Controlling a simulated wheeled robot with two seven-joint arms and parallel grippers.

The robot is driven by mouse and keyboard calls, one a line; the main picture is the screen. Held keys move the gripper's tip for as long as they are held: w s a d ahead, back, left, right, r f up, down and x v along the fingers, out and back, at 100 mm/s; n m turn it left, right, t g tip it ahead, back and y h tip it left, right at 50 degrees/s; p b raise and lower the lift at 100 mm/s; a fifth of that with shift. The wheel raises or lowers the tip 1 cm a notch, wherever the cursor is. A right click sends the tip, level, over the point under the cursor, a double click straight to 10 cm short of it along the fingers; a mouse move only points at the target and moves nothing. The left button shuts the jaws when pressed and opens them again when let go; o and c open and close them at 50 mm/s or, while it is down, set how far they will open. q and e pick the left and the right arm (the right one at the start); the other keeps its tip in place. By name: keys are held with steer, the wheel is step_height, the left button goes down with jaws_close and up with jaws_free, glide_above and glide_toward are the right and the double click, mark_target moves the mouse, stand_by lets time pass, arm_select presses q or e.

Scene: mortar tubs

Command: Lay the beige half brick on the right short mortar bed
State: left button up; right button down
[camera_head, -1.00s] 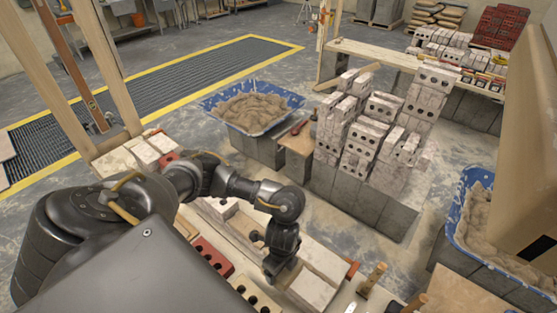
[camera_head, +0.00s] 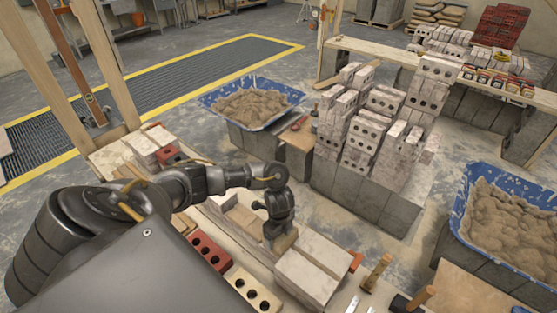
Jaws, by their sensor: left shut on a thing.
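My left gripper (camera_head: 279,228) points down over the low wall and is shut on the beige half brick (camera_head: 286,241), of which only a small part shows below the fingers. The half brick is just left of the pale blocks (camera_head: 307,277) on the wall. I cannot tell whether it touches what lies under it. A tan strip that looks like a mortar bed (camera_head: 242,217) lies on the wall to the left of the gripper. The right short bed is not clearly visible; the gripper and brick may hide it. My right gripper is not in view.
A red holed brick (camera_head: 211,252) and a beige holed brick (camera_head: 252,289) lie on the near side. Wooden-handled tools (camera_head: 376,272) lie at the right. Blue mortar tubs stand behind (camera_head: 251,104) and at right (camera_head: 510,205). Stacked grey bricks (camera_head: 370,135) stand beyond the wall.

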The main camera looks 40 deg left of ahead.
arm_select(q)
steer(key=f, duration=0.2)
steer(key=a+f, duration=0.1)
steer(key=f, duration=0.1)
steer(key=shift+w, duration=0.4)
steer(key=shift+w+f, duration=0.1)
steer(key=shift+f, duration=0.15)
steer(key=shift+d+r, duration=0.2)
steer(key=shift+f, duration=0.1)
steer(key=o, duration=1.9)
steer(key=shift+a, duration=0.1)
steer(key=shift+o, duration=0.2)
step_height(320, 180, up, 12)
steer(key=p, duration=0.3)
